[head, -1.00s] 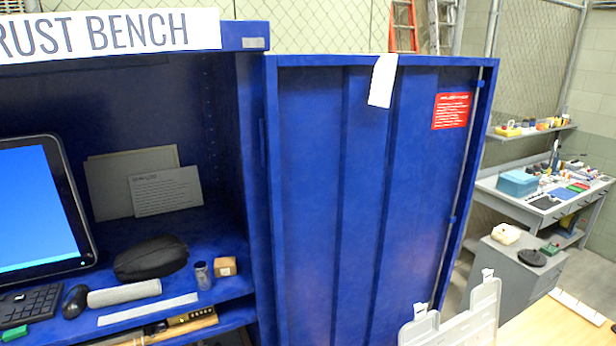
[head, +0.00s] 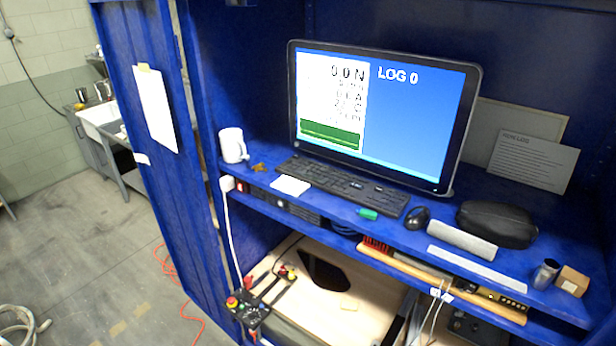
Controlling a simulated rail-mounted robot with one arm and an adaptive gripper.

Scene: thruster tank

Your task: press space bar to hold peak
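A black keyboard (head: 340,185) lies on the blue cabinet's upper shelf, in front of the monitor. Its space bar is too small to make out at this distance. The monitor (head: 420,110) is on, with "0 0 N" and smaller lines on a white panel above a green block, and "LOG 0" on blue. My gripper is not in view.
A white mug (head: 233,145) and a white pad (head: 290,185) are left of and before the keyboard. A green object (head: 368,213) lies at its front edge, a mouse (head: 417,217) to its right. A control box (head: 245,308) stands below. Open door (head: 150,130) at left.

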